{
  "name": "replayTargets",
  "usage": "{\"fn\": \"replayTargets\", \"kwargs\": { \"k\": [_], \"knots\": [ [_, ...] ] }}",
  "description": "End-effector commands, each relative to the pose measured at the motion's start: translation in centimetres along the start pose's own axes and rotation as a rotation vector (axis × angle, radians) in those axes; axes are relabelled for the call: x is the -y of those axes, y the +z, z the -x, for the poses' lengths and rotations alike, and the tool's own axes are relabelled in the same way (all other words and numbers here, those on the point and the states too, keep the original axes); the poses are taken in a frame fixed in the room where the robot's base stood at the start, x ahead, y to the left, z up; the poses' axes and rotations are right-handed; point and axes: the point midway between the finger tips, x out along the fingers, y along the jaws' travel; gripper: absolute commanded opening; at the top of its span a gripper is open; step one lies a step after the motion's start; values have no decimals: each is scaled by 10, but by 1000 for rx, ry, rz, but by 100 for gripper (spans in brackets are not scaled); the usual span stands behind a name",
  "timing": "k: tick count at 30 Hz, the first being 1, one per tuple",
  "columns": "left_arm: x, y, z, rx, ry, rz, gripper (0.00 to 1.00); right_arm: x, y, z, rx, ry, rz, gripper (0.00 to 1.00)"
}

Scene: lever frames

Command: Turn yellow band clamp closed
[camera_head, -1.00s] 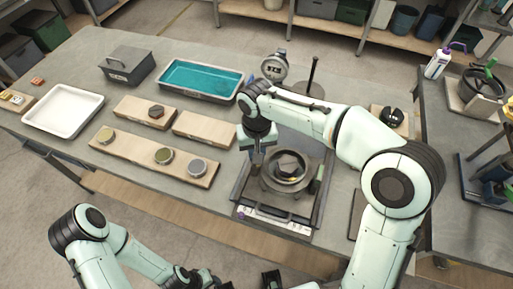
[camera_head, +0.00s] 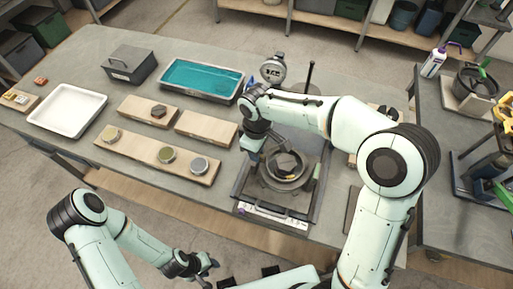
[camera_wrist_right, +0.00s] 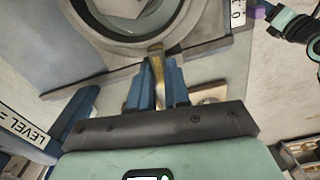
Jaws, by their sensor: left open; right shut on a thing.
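The round metal fixture (camera_head: 285,170) with a thick ring and a dark piece inside stands on a dark base plate at the front of the bench. Its ring (camera_wrist_right: 140,45) fills the top of the right wrist view. A narrow yellow clamp lever (camera_wrist_right: 157,68) sticks out from the ring's edge. My right gripper (camera_wrist_right: 158,95) is shut on this lever, between its blue fingers. In the head view the right gripper (camera_head: 264,153) is tilted at the ring's left side and hides the lever. My left gripper (camera_head: 250,277) is open and empty at the bottom edge, apart from the bench.
A round gauge (camera_head: 273,70) and a dark upright post (camera_head: 308,78) stand behind the fixture. Wooden boards with round pieces, a white tray (camera_head: 67,107), a grey box (camera_head: 131,63) and a teal-filled tray (camera_head: 203,78) lie to the left. The bench's front left is clear.

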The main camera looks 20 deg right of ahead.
Motion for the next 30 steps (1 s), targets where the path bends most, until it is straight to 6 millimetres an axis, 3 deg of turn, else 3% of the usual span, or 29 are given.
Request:
{"fn": "replayTargets", "kwargs": {
  "k": [9, 26, 27, 29, 30],
  "knots": [
    [-4, -4, 6, -5, 2, -2, 43, -1, 0, 1, 1, 2, 127, 0],
    [-4, -4, 7, -6, 2, -2, 43, -1, 0, 0, 0, 2, 156, 0],
    [-4, -4, 7, -6, 2, -2, 43, -1, 0, 0, 0, 2, 156, 27],
    [-4, -4, 7, -6, 2, -2, 43, -1, 0, 0, 0, 2, 155, 43],
    [-4, -4, 7, -6, 2, -2, 43, 0, 0, 0, 0, 1, 155, 43]
  ]
}}
